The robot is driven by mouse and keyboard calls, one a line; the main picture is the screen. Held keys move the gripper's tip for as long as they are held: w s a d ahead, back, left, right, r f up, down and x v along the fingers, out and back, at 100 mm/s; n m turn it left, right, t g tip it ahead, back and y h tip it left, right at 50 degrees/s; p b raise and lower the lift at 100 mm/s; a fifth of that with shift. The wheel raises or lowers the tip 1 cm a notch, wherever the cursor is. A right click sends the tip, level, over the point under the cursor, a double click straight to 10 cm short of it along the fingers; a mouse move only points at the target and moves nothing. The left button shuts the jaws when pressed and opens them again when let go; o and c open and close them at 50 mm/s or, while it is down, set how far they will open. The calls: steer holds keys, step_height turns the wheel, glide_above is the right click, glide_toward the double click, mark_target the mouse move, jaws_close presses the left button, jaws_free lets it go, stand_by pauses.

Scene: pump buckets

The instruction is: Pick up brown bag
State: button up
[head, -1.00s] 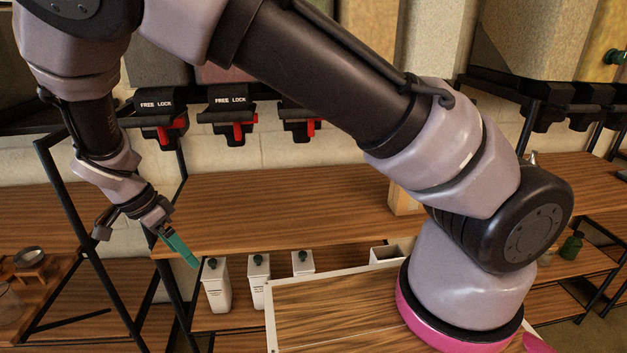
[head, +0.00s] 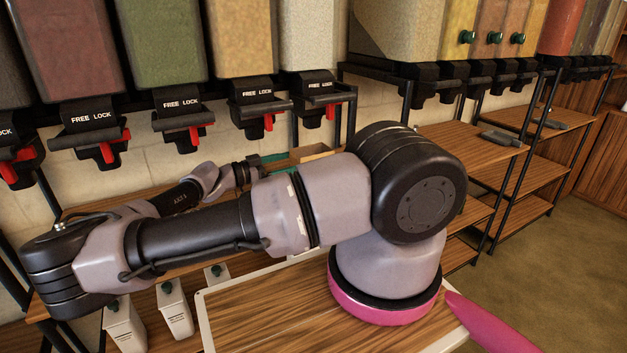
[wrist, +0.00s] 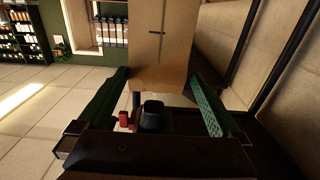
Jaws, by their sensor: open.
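The brown bag (wrist: 162,45) stands upright in the upper middle of the wrist view, with a small dark slot-like mark on its front. My gripper (wrist: 160,80) is open, with one green finger on each side of the bag's lower part. I cannot tell whether the fingers reach past its front face or touch it. In the head view a light brown boxy shape, likely the bag (head: 312,152), shows on the shelf behind my arm. My gripper (head: 274,158) is beside its left side there, mostly hidden by my arm.
Dispensers with red levers (head: 184,120) hang above the wooden shelf. White canisters (head: 174,308) stand at the lower left. A dark block with a red piece (wrist: 125,119) shows between the fingers in the wrist view. Open floor (head: 540,250) lies at the right.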

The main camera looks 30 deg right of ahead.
mark_target(312, 157)
steer(key=d, duration=0.7)
steer(key=shift+d, duration=0.3)
steer(key=shift+c, duration=0.3)
jaws_close()
